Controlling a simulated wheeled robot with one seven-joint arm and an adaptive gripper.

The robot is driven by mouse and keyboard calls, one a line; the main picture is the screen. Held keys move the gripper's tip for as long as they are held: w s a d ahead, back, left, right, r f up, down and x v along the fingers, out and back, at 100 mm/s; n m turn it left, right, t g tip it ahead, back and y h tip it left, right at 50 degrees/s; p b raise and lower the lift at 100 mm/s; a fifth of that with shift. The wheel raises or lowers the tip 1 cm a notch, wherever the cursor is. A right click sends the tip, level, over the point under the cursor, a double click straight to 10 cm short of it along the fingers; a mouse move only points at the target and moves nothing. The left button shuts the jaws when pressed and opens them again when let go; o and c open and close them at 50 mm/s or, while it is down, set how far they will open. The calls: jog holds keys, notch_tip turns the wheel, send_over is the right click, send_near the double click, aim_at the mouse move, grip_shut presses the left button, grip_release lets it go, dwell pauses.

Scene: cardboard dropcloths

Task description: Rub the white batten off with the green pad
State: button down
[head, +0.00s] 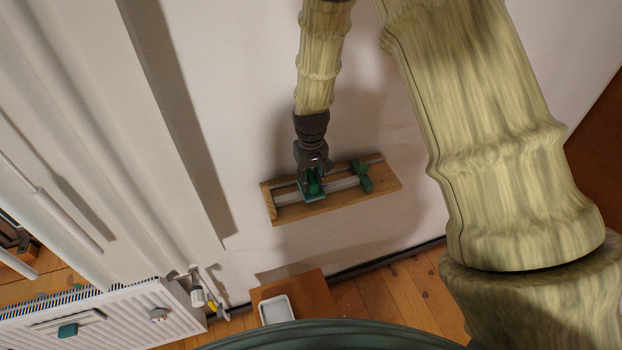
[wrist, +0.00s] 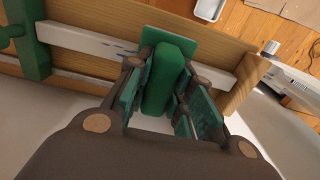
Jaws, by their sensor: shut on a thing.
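The white batten (head: 345,184) runs along a wooden board (head: 327,204). In the wrist view the batten (wrist: 85,41) carries a few thin blue marks just left of the pad. My gripper (head: 313,185) is shut on the green pad (wrist: 166,70), whose block sits between the fingers and whose flat plate is at the far end. The pad is over the batten, left of the middle of the board in the head view. Whether it touches the batten is hard to tell, and the batten's face behind it is hidden.
A green clamp (head: 361,176) crosses the batten right of my gripper; it also shows in the wrist view (wrist: 33,45). A wooden end block (head: 268,200) stands at the board's left end. A white tray (head: 277,310) and a white radiator (head: 110,322) are lower down.

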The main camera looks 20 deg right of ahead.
dwell(0.5)
jog(key=d, duration=0.6)
jog(key=shift+w+d+p, duration=0.1)
jog(key=shift+d+p, duration=0.25)
jog(key=shift+d, duration=0.65)
jog(key=shift+s+a+p, duration=0.15)
jog(key=shift+a, duration=1.95)
jog(key=shift+s+a+p, duration=0.15)
jog(key=shift+a, duration=1.9)
jog(key=shift+w+r, duration=0.15)
jog(key=shift+r, duration=2.35)
